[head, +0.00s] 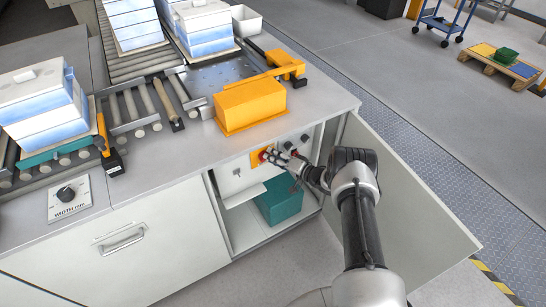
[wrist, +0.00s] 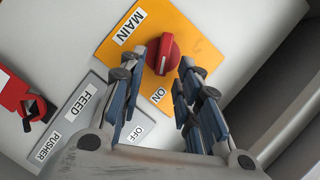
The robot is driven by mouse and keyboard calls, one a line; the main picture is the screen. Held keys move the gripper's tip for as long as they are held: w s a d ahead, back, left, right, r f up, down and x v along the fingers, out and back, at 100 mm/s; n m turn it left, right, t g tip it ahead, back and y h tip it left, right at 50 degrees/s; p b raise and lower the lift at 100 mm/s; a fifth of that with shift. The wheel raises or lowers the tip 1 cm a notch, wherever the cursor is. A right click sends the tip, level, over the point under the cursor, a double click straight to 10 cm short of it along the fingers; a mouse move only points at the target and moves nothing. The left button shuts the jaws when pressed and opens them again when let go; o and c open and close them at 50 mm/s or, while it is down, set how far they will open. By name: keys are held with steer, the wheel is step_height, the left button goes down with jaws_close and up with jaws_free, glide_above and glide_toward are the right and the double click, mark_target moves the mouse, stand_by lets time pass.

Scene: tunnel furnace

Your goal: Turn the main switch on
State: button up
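The main switch is a red rotary knob (wrist: 162,54) on a yellow plate (wrist: 200,48) with MAIN and ON labels. The knob's ridge runs roughly toward the ON label, and a pale mark shows near that end. In the head view the yellow plate (head: 256,163) is on the panel inside the open cabinet, partly behind my gripper (head: 274,162). In the wrist view my gripper (wrist: 163,62) is open, one finger on each side of the knob. Gaps show between the fingers and knob. An OFF label (wrist: 137,131) shows between the fingers, partly hidden around it.
A grey FEED PUSHER plate (wrist: 80,115) and a red lockout-like part (wrist: 25,100) are left of the switch. The open cabinet door (head: 405,185) stands right of my arm. A teal box (head: 282,200) is below, and a yellow housing (head: 250,103) sits on the counter above.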

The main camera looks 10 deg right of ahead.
steer(key=v, duration=1.1)
steer(key=shift+s, duration=0.2)
steer(key=shift+d, duration=0.1)
